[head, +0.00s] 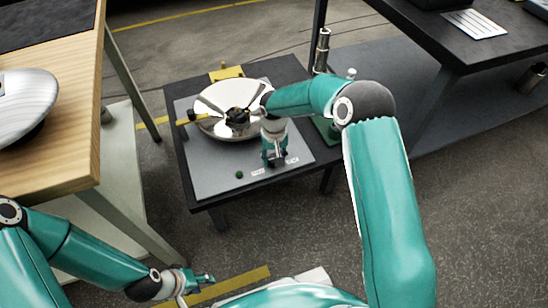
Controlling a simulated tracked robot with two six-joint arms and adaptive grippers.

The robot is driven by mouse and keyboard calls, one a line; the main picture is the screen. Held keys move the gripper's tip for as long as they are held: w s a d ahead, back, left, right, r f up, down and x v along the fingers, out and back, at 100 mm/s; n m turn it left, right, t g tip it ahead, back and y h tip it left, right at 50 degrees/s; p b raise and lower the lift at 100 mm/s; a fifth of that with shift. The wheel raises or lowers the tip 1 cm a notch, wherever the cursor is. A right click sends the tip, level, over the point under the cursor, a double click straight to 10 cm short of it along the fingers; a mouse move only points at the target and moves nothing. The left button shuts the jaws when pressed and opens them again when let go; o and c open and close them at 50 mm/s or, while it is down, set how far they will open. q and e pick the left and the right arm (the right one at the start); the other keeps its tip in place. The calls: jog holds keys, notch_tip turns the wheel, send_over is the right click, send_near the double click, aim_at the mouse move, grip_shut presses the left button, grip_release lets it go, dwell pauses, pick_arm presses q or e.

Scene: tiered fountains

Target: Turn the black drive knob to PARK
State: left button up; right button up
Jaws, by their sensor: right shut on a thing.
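My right gripper (274,160) reaches down to the front part of a grey panel on a low dark table. It is shut on a small dark thing at the panel, which appears to be the black drive knob; the fingers hide most of it, so I cannot tell where it points. Two small white labels lie by the fingertips, one to the left (257,172) and one to the right (292,160); their text is too small to read. My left gripper (197,287) is low at the bottom left, away from the panel, and looks open and empty.
A shiny silver bowl (215,128) with a dark hub stands on the grey panel (205,180) behind my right gripper. A small green button (239,174) is near the panel's front. A wooden table (75,150) stands left, a dark bench (450,45) at the upper right.

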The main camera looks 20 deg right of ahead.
jog(key=shift+m, duration=0.4)
jog(key=o, duration=1.1)
jog(key=shift+o, duration=0.2)
jog(key=shift+r, duration=0.1)
notch_tip(320, 180, up, 12)
